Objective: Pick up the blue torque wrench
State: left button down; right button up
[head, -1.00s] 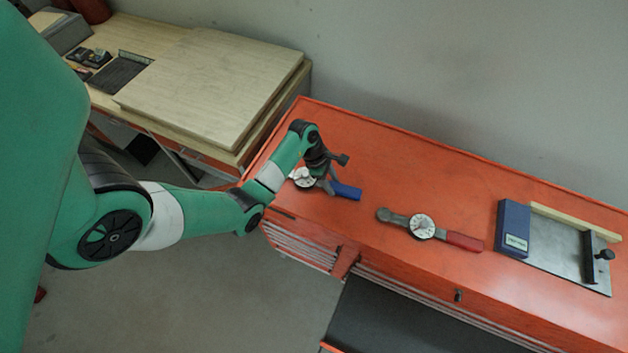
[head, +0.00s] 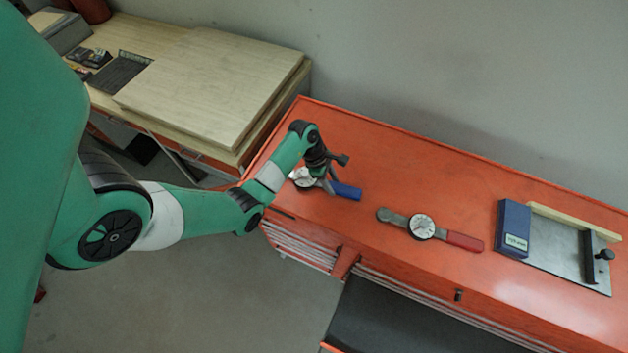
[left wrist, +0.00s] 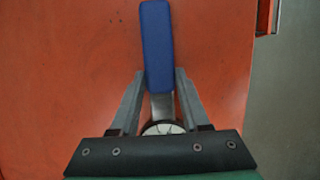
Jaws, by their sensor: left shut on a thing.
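The blue torque wrench (head: 345,190) has a blue handle and a round white dial. It is at the left end of the orange cabinet top. My left gripper (head: 322,183) is over it, coming down from above, and partly hides its middle. In the left wrist view, the blue handle (left wrist: 157,45) points away from the gripper, and the fingers (left wrist: 160,95) stand on both sides of the wrench near the handle's lower end. They are shut on it. The dial (left wrist: 163,128) is partly hidden by the gripper body. I cannot tell any gap between wrench and cabinet top. My right gripper is not in view.
A red-handled torque wrench (head: 462,241) lies to the right on the orange cabinet top (head: 400,160). Farther right are a blue box (head: 513,228) and a metal plate fixture (head: 565,262). A wooden bench (head: 215,85) stands behind on the left. The cabinet's middle back is clear.

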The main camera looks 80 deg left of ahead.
pick_arm(q)
jog(key=shift+r, duration=0.1)
jog(key=shift+r, duration=0.85)
jog(key=s+d+r+p, duration=0.2)
jog(key=d+r+p, duration=0.3)
jog(key=d+r, duration=0.6)
jog(key=d, duration=0.2)
jog(key=shift+s+d, duration=0.15)
jog(key=shift+d, duration=0.25)
